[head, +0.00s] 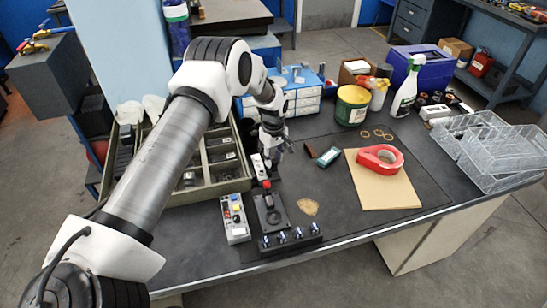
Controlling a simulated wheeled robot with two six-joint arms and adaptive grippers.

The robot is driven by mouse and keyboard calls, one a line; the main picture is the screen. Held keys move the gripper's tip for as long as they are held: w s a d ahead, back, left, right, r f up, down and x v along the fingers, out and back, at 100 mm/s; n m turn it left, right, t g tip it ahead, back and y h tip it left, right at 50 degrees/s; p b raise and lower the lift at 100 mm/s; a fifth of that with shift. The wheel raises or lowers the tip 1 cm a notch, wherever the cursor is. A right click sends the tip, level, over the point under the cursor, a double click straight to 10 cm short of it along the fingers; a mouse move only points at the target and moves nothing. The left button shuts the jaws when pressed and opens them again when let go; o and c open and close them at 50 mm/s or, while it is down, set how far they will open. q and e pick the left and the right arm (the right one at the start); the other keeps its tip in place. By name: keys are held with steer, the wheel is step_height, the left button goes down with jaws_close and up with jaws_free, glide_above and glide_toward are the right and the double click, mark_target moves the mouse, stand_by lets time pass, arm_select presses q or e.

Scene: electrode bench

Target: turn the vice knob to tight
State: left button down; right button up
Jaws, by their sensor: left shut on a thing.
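My left arm comes in from the left and reaches across the bench. My left gripper (273,150) is at the middle of the bench, just right of the grey-green compartment tray, pointing down. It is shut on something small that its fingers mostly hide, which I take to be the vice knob. A small white-and-dark block (259,168) is right below and left of the fingers. In front of it stands a black plate fixture with a red-topped lever (268,200). I cannot make out the vice's jaws or the knob's angle. My right gripper is not in view.
A control box with coloured buttons (235,219) and a black strip with several knobs (290,236) are at the front edge. Right are a red tape roll (380,157) on a brown sheet (384,191), a green tub (351,105) and clear trays (495,150).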

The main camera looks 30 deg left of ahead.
arm_select(q)
steer(key=shift+f+m, duration=0.15)
steer(key=shift+m, duration=0.15)
steer(key=shift+s+m+b, duration=0.1)
steer(key=shift+m+b, duration=0.35)
steer(key=shift+m, duration=0.45)
steer(key=m+b, duration=0.1)
steer(key=m, duration=0.2)
steer(key=shift+m, duration=0.3)
steer(key=m+b, duration=0.1)
steer(key=m, duration=0.5)
steer(key=shift+f, duration=0.1)
steer(key=m+b, duration=0.1)
steer(key=m, duration=0.5)
steer(key=shift+d+m, duration=0.15)
steer(key=shift+m, duration=0.15)
steer(key=m+b, duration=0.1)
steer(key=m, duration=0.4)
steer(key=shift+s, duration=0.1)
